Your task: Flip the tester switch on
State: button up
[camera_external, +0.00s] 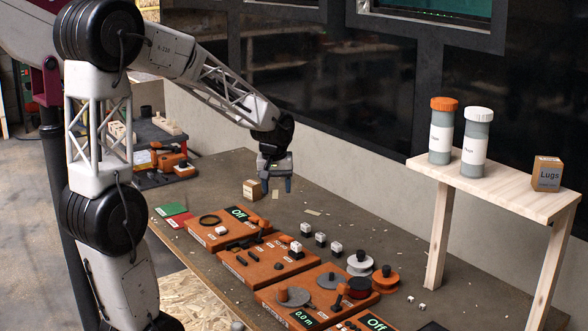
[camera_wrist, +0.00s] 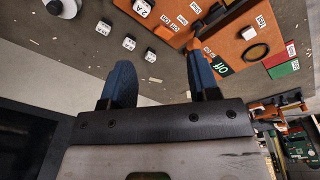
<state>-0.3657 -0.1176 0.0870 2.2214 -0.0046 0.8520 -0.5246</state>
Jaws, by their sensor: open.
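An orange tester box with a lit display reading "Off" (camera_external: 237,213) stands on the bench below my gripper; a dark ring (camera_external: 210,219) lies on its top. The same display shows in the wrist view (camera_wrist: 220,66), partly behind a finger. Another orange box at the bottom edge also has a display reading "Off" (camera_external: 377,323). My gripper (camera_external: 276,184) is open and empty above the bench, behind the orange boxes. Its two blue fingers (camera_wrist: 163,82) are apart in the wrist view.
Further orange boxes carry small dark parts (camera_external: 250,256) and discs (camera_external: 295,297). Several white labelled cubes (camera_external: 321,239) and a cardboard box (camera_external: 251,189) stand nearby. A wooden shelf (camera_external: 500,185) with bottles and a "Lugs" box (camera_external: 547,173) rises at right.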

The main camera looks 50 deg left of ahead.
jog(key=w+a+f+n, duration=0.2)
jog(key=w+a+f, duration=0.1)
jog(key=a, duration=0.3)
jog(key=w+a+f+n, duration=0.2)
jog(key=a+f, duration=0.1)
jog(key=a, duration=0.4)
jog(key=n+g, duration=0.1)
jog(key=n, duration=0.3)
send_over(254, 217)
notch_tip(254, 217, down, 8)
jog(key=shift+s+r, duration=0.1)
jog(key=shift+r, duration=0.1)
jog(key=shift+d, duration=0.1)
jog(key=shift+f, duration=3.95)
